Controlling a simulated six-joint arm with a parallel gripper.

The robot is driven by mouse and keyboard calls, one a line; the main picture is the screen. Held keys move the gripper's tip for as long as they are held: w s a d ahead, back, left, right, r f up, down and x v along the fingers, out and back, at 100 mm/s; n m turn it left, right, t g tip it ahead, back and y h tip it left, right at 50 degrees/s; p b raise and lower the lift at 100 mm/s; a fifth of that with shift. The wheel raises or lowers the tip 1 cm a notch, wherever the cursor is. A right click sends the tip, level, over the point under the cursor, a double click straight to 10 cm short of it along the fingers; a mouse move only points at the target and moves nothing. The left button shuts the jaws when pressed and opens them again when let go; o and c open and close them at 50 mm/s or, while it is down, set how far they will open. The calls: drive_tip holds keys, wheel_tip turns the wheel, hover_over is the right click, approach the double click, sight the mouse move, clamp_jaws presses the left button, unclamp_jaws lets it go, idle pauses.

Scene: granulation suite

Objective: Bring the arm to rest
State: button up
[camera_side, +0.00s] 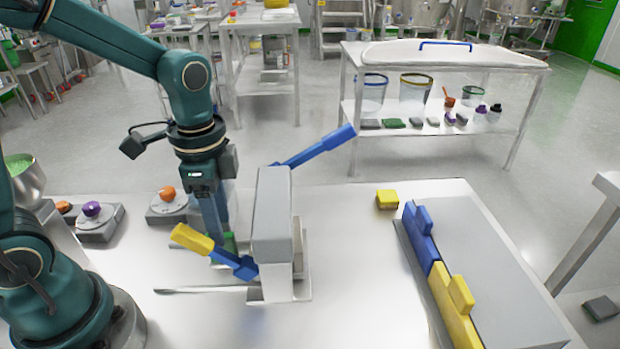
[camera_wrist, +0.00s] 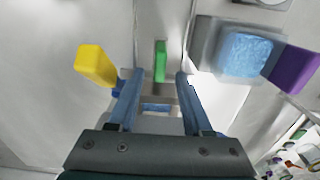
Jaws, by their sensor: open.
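My teal arm reaches over the steel table, with my gripper (camera_side: 215,220) pointing down left of a grey upright block device (camera_side: 272,220). In the wrist view the two fingers of my gripper (camera_wrist: 160,82) are apart, with nothing held between them. A small green piece (camera_wrist: 160,60) shows beyond the fingertips, in line with the gap. In the side view a green piece (camera_side: 230,242) sits by the fingertips, partly hidden; I cannot tell whether they touch it. A yellow-ended lever (camera_side: 192,238) is close to the fingers.
A blue handle (camera_side: 318,146) juts from the device. Two dial units, one with a purple knob (camera_side: 91,209) and one with an orange knob (camera_side: 167,193), stand at left. A grey slab (camera_side: 495,270) edged with blue and yellow blocks lies right. The table's front middle is clear.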

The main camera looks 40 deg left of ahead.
drive_tip(key=shift+r, duration=0.8)
drive_tip(key=f, duration=0.5)
drive_tip(key=shift+s+a+f, duration=0.1)
drive_tip(key=shift+s+a, duration=1.4)
drive_tip(key=shift+w+d+r+g+y, duration=0.25)
drive_tip(key=shift+r+g+y, duration=0.3)
drive_tip(key=shift+r, duration=0.25)
drive_tip(key=shift+w+d+r+g+y, duration=0.2)
drive_tip(key=shift+r+g+y, duration=0.3)
drive_tip(key=shift+r, duration=0.3)
drive_tip(key=shift+w+d+r+g+y, duration=0.25)
drive_tip(key=shift+r+g+y, duration=0.3)
drive_tip(key=shift+r, duration=0.25)
drive_tip(key=x, duration=0.5)
drive_tip(key=s+a, duration=0.5)
drive_tip(key=shift+s+a, duration=0.45)
